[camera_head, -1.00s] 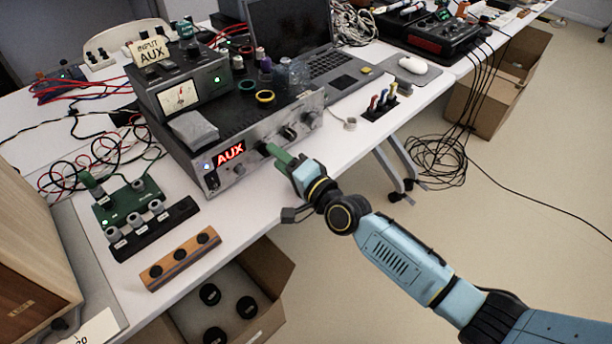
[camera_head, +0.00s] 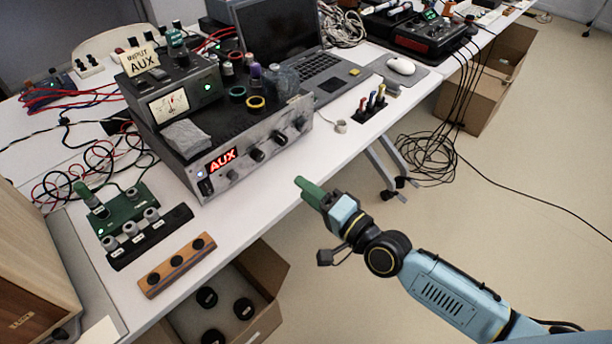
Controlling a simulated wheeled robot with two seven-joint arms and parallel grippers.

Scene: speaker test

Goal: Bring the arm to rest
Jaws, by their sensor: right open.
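My right arm (camera_head: 445,298) comes in from the lower right. Its gripper (camera_head: 308,190) has green fingers and is open, with nothing seen between them. It hangs just off the table's front edge, in front of the silver amplifier (camera_head: 232,170) and apart from its knobs. The amplifier's red display (camera_head: 222,159) reads AUX. A card (camera_head: 139,60) reading INPUT AUX stands on the meter unit (camera_head: 175,100) on top of the amplifier. My left gripper is not in view.
The white table (camera_head: 245,215) has a wooden block with black discs (camera_head: 177,265) and a green board (camera_head: 125,212) at its left front. An open cardboard box (camera_head: 262,325) stands below. Black cables (camera_head: 428,155) lie on the floor. Floor right of the table is largely clear.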

